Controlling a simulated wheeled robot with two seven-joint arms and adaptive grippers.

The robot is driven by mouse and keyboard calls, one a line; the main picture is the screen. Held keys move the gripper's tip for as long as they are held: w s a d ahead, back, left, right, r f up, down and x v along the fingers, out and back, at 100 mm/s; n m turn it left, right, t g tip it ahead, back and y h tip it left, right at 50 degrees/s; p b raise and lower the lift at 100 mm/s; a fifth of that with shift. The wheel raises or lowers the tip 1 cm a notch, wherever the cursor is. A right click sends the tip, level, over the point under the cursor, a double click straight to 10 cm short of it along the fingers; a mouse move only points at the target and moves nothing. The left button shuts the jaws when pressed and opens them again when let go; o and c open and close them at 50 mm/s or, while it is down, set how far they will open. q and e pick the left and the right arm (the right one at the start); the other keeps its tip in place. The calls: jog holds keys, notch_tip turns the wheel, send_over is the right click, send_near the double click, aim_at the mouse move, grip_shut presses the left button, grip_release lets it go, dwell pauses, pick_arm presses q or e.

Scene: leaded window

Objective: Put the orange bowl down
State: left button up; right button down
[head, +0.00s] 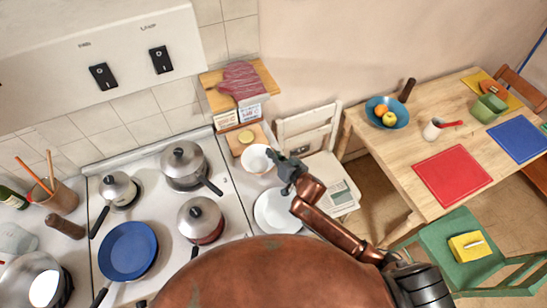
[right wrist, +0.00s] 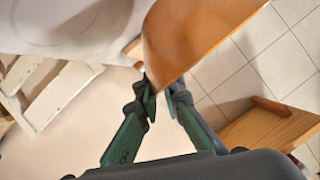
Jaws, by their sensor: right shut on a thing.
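The orange bowl (head: 256,158) shows its pale inside in the head view, near the back right of the counter. Its smooth orange outer wall (right wrist: 195,38) fills the top middle of the right wrist view. My right gripper (head: 276,158) is shut on the bowl's rim at its right side; the fingertips also show in the right wrist view (right wrist: 160,88). Whether the bowl touches the surface below it I cannot tell. My left gripper is not in view.
A white plate (head: 277,211) lies just in front of the bowl. A stove with pots (head: 183,164) stands left. A white chair (head: 330,174) and a table (head: 420,141) are right.

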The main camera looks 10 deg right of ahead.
jog(key=shift+w+d+f, duration=0.15)
jog(key=shift+w+f, duration=0.1)
jog(key=shift+f, duration=1.6)
jog(key=c, duration=2.1)
grip_release()
jog(key=v, duration=1.2)
jog(key=shift+s, duration=0.1)
